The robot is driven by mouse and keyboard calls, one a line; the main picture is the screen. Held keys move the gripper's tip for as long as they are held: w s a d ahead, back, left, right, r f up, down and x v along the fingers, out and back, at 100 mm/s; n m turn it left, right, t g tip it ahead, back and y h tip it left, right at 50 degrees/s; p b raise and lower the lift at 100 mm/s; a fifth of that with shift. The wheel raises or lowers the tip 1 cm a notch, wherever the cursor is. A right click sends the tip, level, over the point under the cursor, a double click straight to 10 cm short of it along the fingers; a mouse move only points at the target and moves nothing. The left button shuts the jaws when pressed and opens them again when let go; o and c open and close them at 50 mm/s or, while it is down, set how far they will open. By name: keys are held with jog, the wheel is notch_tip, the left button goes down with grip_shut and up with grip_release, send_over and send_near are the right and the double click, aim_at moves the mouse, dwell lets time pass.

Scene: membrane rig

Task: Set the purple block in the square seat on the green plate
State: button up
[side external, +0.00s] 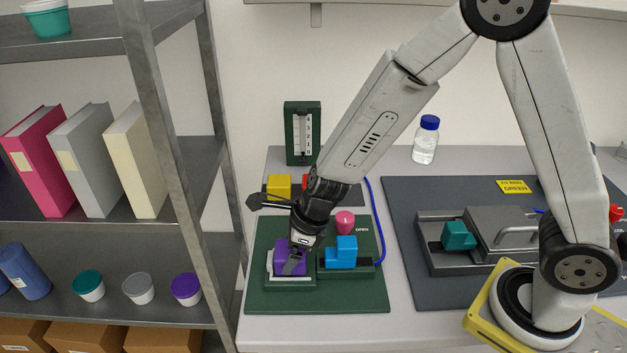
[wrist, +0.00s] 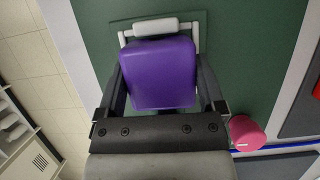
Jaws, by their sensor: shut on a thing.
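The purple block (side external: 283,256) is between the fingers of my gripper (side external: 293,262), which points down over the left part of the green plate (side external: 262,300). In the wrist view the purple block (wrist: 160,75) fills the space between both fingers of my gripper (wrist: 163,85). The square seat (side external: 290,278) shows as a pale rim around the block's lower edge in the side view. In the wrist view a white bar of the seat (wrist: 156,28) shows beyond the block. The block hides the seat's inside, so I cannot tell whether it rests on the bottom.
A blue stepped block (side external: 342,255) and a pink knob (side external: 345,222) stand close to the right of my gripper. Yellow (side external: 279,187) and red blocks are behind. A metal fixture with a teal block (side external: 459,236) is on the dark mat at right. A shelf post is at left.

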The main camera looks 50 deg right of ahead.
jog(key=shift+f, duration=0.1)
jog(key=o, duration=1.3)
jog(key=shift+v, duration=6.15)
